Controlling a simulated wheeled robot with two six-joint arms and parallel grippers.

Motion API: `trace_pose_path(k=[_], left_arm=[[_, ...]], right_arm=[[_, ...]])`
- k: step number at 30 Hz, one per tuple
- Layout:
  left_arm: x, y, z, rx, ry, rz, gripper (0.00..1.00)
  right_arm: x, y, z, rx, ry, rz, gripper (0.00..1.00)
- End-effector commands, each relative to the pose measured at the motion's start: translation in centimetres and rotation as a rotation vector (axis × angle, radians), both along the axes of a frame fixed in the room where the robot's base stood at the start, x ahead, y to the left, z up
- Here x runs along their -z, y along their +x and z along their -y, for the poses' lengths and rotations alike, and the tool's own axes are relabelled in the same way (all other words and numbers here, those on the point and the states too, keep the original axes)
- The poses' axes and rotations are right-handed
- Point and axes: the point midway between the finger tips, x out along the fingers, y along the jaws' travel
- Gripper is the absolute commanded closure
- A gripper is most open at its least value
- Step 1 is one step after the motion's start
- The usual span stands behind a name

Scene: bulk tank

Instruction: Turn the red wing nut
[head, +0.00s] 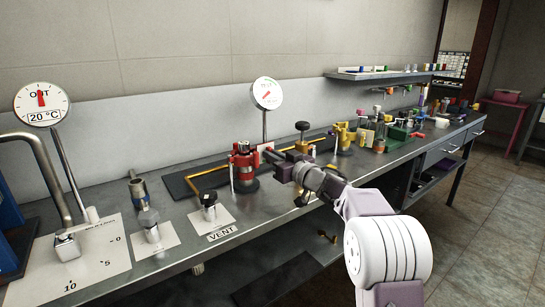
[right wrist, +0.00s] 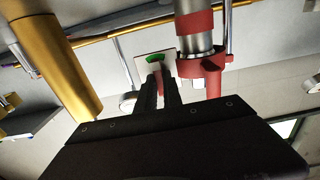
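The red clamp (head: 243,168) stands upright on the bench in the head view, with dark fittings on its top. In the right wrist view the red clamp body (right wrist: 206,70) grips a steel cylinder to the right of my fingers. My right gripper (head: 268,153) reaches in from the right, beside the clamp. In the right wrist view its dark fingers (right wrist: 160,88) are close together, with the red wing nut (right wrist: 160,84) showing in the narrow gap; they look closed on it. The nut is mostly hidden by the fingers. My left gripper is not in view.
A round gauge (head: 267,93) stands behind the clamp. A brass pipe (head: 207,178) runs along the bench. A knob sits at the VENT label (head: 222,233). A green-marked card (right wrist: 155,60) is just beyond my fingertips, and a thick brass pipe (right wrist: 55,60) lies left.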

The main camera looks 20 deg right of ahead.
Motion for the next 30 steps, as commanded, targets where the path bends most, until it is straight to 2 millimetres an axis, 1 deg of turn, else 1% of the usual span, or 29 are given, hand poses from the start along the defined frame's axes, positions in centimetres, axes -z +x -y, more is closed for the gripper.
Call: trace_pose_path(k=[8,14,23,30], left_arm=[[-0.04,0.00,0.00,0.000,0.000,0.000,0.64],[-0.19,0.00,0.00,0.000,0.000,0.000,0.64],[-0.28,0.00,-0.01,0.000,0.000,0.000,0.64],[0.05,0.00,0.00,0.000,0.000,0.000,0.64]], right_arm=[[0.00,-0.02,0.00,0.000,-0.018,0.006,1.00],[-0.02,-0.04,-0.05,0.000,-0.103,0.036,1.00],[0.07,-0.09,-0.18,0.000,-0.348,0.126,1.00],[0.22,-0.13,-0.29,0.000,-0.562,0.204,1.00]])
